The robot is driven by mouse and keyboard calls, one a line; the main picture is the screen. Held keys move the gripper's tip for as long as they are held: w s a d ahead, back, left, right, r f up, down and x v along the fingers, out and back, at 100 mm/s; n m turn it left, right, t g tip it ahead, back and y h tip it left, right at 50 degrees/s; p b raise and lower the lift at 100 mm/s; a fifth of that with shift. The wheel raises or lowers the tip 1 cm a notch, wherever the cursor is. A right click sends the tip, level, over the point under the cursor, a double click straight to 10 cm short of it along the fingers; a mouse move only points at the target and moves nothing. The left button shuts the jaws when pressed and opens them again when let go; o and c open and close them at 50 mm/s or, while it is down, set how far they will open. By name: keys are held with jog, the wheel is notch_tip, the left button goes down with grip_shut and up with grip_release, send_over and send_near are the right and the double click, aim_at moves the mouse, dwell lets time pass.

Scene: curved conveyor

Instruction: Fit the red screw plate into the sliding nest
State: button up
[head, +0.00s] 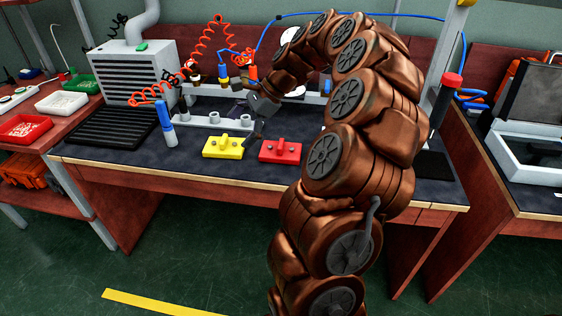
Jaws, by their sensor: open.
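The red screw plate (280,151) is a flat red block with a small raised knob on top. It lies near the front edge of the dark bench top. A similar yellow block (223,146) lies just left of it, with a gap between them. My gripper (247,127) is open, above and behind the gap between the two blocks, with nothing visible between its fingers. My arm reaches in from the right and hides part of the bench behind it. I cannot tell for sure which part is the sliding nest.
A grey rail with several short cylinders (213,122) stands behind the yellow block. A blue-and-white bottle (167,125) stands left of it. A post with a red cap (446,100) rises at the right. The bench front strip left of the yellow block is clear.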

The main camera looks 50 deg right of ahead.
aim_at(281, 143)
jog(key=s+d+f+m+b, duration=0.1)
jog(key=d+f+m, duration=0.1)
jog(key=d, duration=0.3)
jog(key=d+f+m+t+b, duration=0.1)
jog(key=d+f+m, duration=0.2)
jog(key=d, duration=0.3)
jog(key=s+d+f+m+t+h+b, duration=0.1)
jog(key=d+f+m, duration=0.1)
jog(key=d+f, duration=0.2)
jog(key=shift+s+d+m, duration=0.15)
jog(key=shift+d+m, duration=0.05)
jog(key=shift+d, duration=0.3)
jog(key=shift+s+d+m, duration=0.15)
jog(key=shift+d+m, duration=0.05)
jog(key=shift+d, duration=0.25)
jog(key=shift+x, duration=3.85)
jog(key=shift+s+d+f, duration=0.1)
jog(key=c, duration=1)
jog(key=shift+d+r+t, duration=0.15)
jog(key=shift+r+t, duration=0.15)
jog(key=shift+r, duration=1.5)
jog(key=s+a, duration=0.3)
jog(key=s, duration=0.1)
jog(key=s+a+r, duration=0.1)
jog(key=s+a, duration=0.6)
jog(key=s, duration=0.1)
jog(key=shift+s+a+r, duration=0.15)
jog(key=shift+a+r, duration=0.05)
jog(key=shift+a, duration=0.05)
